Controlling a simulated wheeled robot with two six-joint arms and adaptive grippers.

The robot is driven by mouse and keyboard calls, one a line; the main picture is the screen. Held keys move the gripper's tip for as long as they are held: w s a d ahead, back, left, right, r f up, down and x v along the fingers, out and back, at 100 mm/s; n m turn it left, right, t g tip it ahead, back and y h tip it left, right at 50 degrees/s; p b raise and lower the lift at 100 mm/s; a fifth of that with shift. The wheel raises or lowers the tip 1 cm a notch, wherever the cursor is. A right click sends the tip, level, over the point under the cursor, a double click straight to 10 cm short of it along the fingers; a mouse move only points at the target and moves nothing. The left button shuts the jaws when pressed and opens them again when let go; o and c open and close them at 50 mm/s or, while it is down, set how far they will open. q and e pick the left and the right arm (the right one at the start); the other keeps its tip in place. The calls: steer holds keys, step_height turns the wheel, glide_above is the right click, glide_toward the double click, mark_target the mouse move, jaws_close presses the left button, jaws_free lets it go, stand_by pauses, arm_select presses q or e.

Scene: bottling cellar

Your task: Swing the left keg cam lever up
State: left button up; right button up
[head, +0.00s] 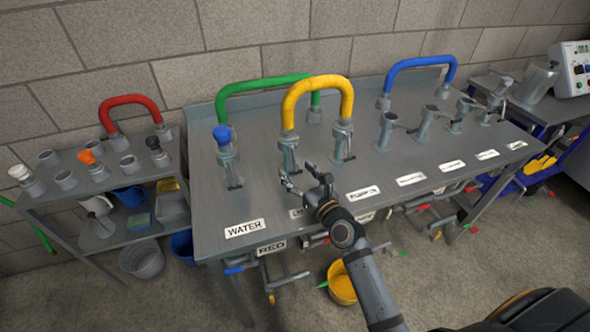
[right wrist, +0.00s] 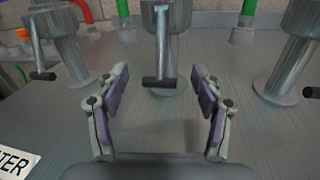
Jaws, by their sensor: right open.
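My right gripper (head: 303,177) is open above the front of the steel bench. In the right wrist view its fingers (right wrist: 159,105) stand apart, one on either side of a cam lever (right wrist: 161,45). That lever hangs down in front of its coupling and ends in a black grip; I see no finger touching it. It belongs to the coupling (head: 289,150) under the yellow hose's left end. A second lever (right wrist: 36,50) hangs down on the blue-capped coupling (head: 226,158) to the left. I cannot tell which one is called the left keg. My left gripper is out of view.
The steel bench (head: 215,215) has a row of couplings and front labels, including WATER (head: 245,228). Yellow (head: 318,84), green (head: 260,86) and blue hoses arch over it. A shelf with cups stands at left. A yellow bucket (head: 342,285) is on the floor.

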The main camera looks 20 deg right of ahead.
steer(key=shift+w+a, duration=0.15)
steer(key=shift+w, duration=0.55)
steer(key=shift+c, duration=1.2)
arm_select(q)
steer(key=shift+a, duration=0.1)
arm_select(e)
jaws_close()
